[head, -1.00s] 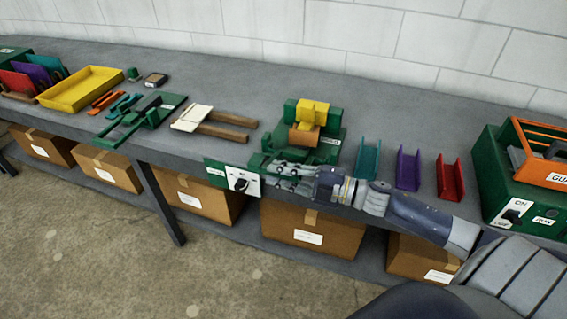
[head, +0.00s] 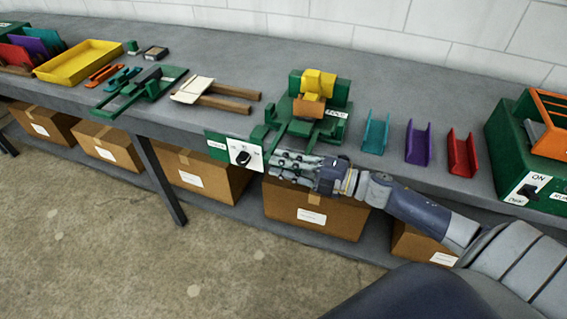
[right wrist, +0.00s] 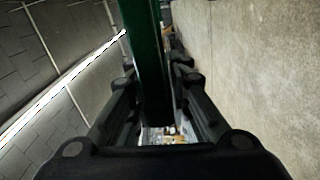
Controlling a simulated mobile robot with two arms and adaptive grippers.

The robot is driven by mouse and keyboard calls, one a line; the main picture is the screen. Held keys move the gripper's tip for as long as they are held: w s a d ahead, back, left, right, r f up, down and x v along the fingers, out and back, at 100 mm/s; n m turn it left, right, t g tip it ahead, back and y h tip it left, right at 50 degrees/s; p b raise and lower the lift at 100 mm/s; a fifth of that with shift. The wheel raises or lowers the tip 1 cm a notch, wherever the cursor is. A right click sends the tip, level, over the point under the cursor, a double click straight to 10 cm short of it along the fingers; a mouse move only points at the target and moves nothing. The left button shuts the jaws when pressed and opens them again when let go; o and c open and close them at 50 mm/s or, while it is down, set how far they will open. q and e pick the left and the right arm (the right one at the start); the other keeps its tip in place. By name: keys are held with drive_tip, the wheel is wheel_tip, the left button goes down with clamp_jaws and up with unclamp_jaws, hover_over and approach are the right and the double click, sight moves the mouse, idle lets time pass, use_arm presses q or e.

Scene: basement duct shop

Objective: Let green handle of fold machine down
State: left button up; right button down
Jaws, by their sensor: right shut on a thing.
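The fold machine (head: 334,112) is a green machine with a yellow block and a tan-brown piece on it, standing at the front of the bench in the head view. My right gripper (head: 278,163) is at the machine's front, at the bench's front edge. It is shut on the green handle (right wrist: 148,50), a green bar that runs between its fingers in the right wrist view. In the head view the gripper hides most of the held part. My left gripper is not in view.
A green plate with a black switch (head: 245,156) sits on the bench edge, left of my right gripper. Teal, purple and red channels (head: 461,154) stand to the machine's right. A green box (head: 512,165) is farther right. Cardboard boxes (head: 335,222) sit below.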

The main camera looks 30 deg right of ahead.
drive_tip(key=shift+f, duration=0.3)
drive_tip(key=c, duration=1.6)
unclamp_jaws()
drive_tip(key=shift+o, duration=0.4)
drive_tip(key=v, duration=1.2)
